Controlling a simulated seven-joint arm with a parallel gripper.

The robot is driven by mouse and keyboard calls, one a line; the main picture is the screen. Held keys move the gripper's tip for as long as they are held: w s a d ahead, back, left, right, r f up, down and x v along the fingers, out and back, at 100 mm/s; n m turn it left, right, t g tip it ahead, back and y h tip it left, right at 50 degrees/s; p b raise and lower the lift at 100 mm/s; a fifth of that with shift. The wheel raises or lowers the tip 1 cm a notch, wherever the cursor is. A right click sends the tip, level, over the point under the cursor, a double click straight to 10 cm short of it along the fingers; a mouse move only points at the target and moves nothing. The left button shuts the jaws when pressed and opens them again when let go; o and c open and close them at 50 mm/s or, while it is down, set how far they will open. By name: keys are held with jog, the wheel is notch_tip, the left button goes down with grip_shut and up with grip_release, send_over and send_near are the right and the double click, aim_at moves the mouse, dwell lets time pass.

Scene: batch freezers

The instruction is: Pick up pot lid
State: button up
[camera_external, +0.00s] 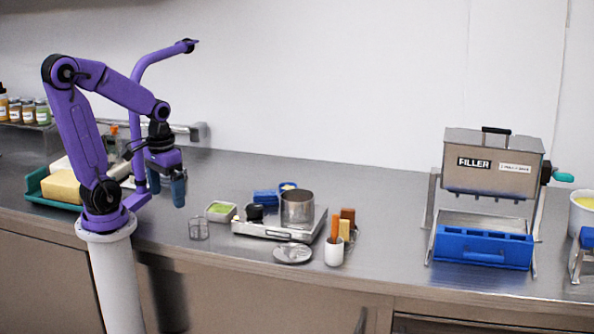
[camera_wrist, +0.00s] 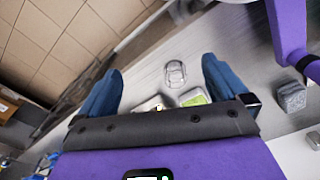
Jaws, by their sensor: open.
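The pot lid (camera_external: 293,253) is a round, flat, silvery disc with a small raised knob. It lies on the steel counter in the external view, in front of the scale and the metal pot (camera_external: 297,207). I cannot make it out clearly in the wrist view. My gripper (camera_external: 167,190) hangs above the counter at the left, well apart from the lid, pointing down. Its two blue fingers are spread with nothing between them in the wrist view (camera_wrist: 162,72).
A clear glass (camera_external: 199,229) and a green-filled tub (camera_external: 221,211) stand between my gripper and the lid. A white cup (camera_external: 334,252) with upright sticks stands just right of the lid. The filler machine (camera_external: 490,165) is farther right, with clear counter before it.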

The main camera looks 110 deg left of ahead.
jog(key=c, duration=0.9)
jog(key=shift+o, duration=0.2)
notch_tip(320, 180, up, 5)
jog(key=n+h, duration=0.2)
jog(key=n, duration=0.3)
send_over(292, 243)
jog(key=a, duration=0.2)
jog(key=f, duration=0.5)
jog(key=d+f, duration=0.1)
jog(key=f, duration=0.5)
jog(key=d+f, duration=0.1)
jog(key=f, duration=0.5)
jog(key=shift+f, duration=0.1)
